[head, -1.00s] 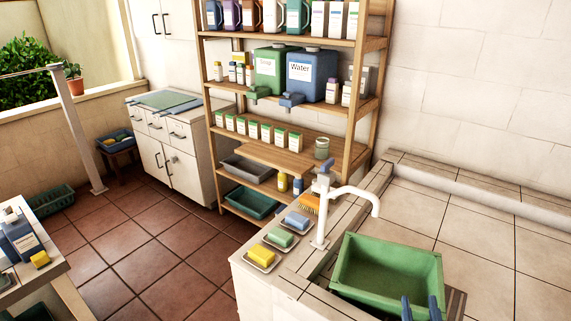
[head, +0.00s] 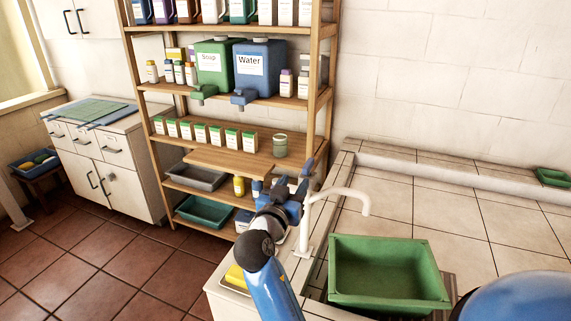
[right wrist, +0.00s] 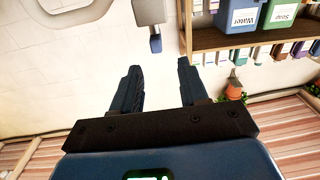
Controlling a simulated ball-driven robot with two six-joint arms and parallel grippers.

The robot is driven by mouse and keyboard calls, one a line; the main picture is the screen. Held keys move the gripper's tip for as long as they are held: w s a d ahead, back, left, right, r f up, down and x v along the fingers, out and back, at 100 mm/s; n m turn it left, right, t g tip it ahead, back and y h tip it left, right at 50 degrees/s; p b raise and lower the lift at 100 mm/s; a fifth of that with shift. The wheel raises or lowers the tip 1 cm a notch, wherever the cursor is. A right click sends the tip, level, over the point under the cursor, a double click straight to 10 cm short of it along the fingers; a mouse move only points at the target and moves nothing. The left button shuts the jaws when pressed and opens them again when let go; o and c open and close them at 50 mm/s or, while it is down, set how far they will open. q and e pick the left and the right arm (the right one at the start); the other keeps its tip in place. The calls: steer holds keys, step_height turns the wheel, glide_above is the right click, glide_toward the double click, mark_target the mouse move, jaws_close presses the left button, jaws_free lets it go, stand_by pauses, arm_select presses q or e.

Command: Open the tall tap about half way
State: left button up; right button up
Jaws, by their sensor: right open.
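The tall tap (head: 352,192) is white, with an upright column and a curved spout. It stands at the left edge of the tiled counter, with the spout pointing right. Its blue lever (right wrist: 155,43) shows in the right wrist view, which is upside down, just beyond the gap between my fingertips. In the right wrist view my right gripper (right wrist: 158,66) is open and empty. I cannot tell if it touches the lever. My left gripper is not in view.
A green basin (head: 388,298) sits right of the tap, below the spout. A wooden shelf (head: 230,150) behind holds a green soap container (head: 213,62) and a blue water container (head: 259,68). A yellow sponge (head: 236,277) is partly hidden by my arm.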

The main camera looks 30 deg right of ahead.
mark_target(309, 163)
steer(key=shift+m, duration=0.3)
steer(key=p+x, duration=0.1)
steer(key=x, duration=0.3)
steer(key=p+x, duration=0.1)
steer(key=x, duration=0.4)
steer(key=shift+s+d+f, duration=0.15)
steer(key=shift+d+f, duration=0.05)
steer(key=shift+d, duration=0.15)
steer(key=shift+x, duration=0.8)
steer(key=shift+f, duration=0.15)
jaws_close()
